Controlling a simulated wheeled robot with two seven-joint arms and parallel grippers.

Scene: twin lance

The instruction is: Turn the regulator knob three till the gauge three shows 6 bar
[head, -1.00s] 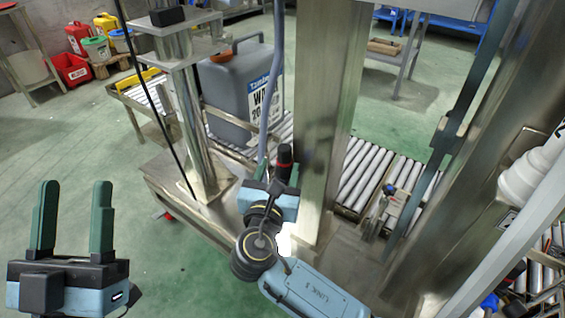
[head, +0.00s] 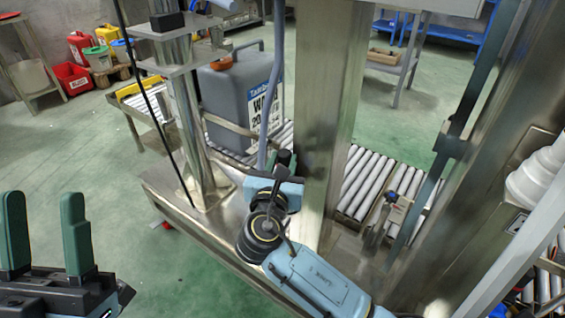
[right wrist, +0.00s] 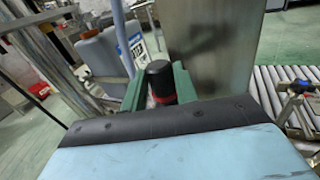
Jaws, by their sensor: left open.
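A black knob with a red ring (right wrist: 160,80) stands between the two green fingers of my right gripper (right wrist: 160,84) in the right wrist view. The fingers lie close along both sides of it; whether they press on it I cannot tell. In the head view my right gripper (head: 282,160) is beside the steel post, and its fingers mostly hide the knob. My left gripper (head: 45,200) is open and empty at the lower left, over the floor. No gauge face or knob number is readable in either view.
A steel post (head: 325,120) stands just right of my right gripper. A grey canister (head: 228,100) sits on the roller conveyor behind. A blue-handled fitting (head: 394,205) is to the right.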

